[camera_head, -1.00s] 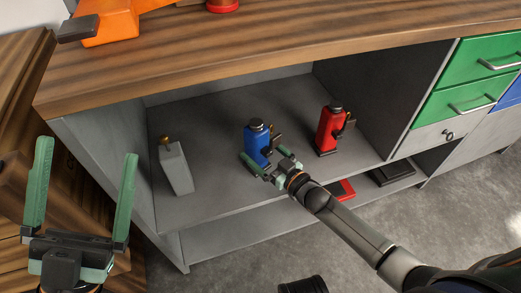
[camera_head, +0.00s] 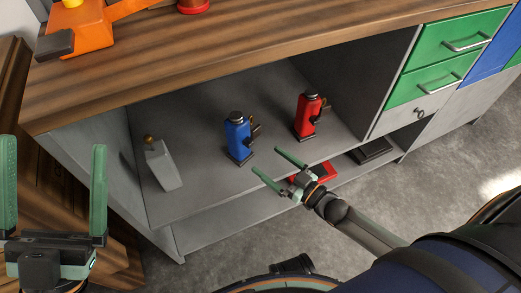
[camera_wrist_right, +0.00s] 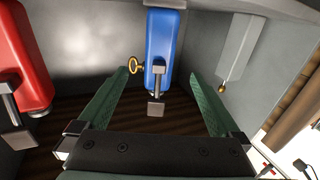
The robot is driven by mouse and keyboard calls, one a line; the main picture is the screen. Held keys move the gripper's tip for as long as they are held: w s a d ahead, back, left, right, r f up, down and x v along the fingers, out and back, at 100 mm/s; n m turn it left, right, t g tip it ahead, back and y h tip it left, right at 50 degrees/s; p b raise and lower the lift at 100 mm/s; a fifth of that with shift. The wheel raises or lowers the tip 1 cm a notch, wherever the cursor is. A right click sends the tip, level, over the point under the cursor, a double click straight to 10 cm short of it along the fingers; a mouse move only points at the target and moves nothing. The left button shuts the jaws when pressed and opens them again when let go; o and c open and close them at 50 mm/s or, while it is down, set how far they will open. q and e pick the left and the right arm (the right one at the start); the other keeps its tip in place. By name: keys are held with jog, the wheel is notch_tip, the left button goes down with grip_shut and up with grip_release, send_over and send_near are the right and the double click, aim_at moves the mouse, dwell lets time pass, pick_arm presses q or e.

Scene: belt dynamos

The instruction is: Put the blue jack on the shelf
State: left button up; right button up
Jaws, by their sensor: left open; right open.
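The blue jack (camera_head: 239,138) stands upright on the grey shelf (camera_head: 205,187) under the wooden worktop. My right gripper (camera_head: 264,163) is open and empty at the shelf's front edge, a short way in front and to the right of the blue jack. In the right wrist view the blue jack (camera_wrist_right: 161,50) shows beyond the two open fingers (camera_wrist_right: 163,85), apart from them. My left gripper (camera_head: 52,190) is open and empty at the left, in front of the cabinet's left side.
A red item (camera_head: 318,173) and a black case (camera_head: 371,151) lie on the lower level. An orange tool (camera_head: 85,29) lies on the worktop (camera_head: 230,50).

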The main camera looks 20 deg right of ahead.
jog(key=s+a+r+n+t+y, duration=0.2)
jog(key=s+r, duration=0.2)
jog(key=r, duration=0.8)
jog(key=s+a+r+n+t+y, duration=0.1)
jog(key=s+a+r+n+y, duration=0.1)
jog(key=r, duration=1.1)
jog(key=s+a+r+n+t+y, duration=0.2)
jog(key=s+r, duration=0.4)
jog(key=r, duration=0.6)
jog(key=shift+s+a+r+n+t+y, duration=0.3)
jog(key=shift+s+a+r+n+y, duration=0.15)
jog(key=shift+a+y, duration=0.6)
jog(key=shift+f, duration=0.1)
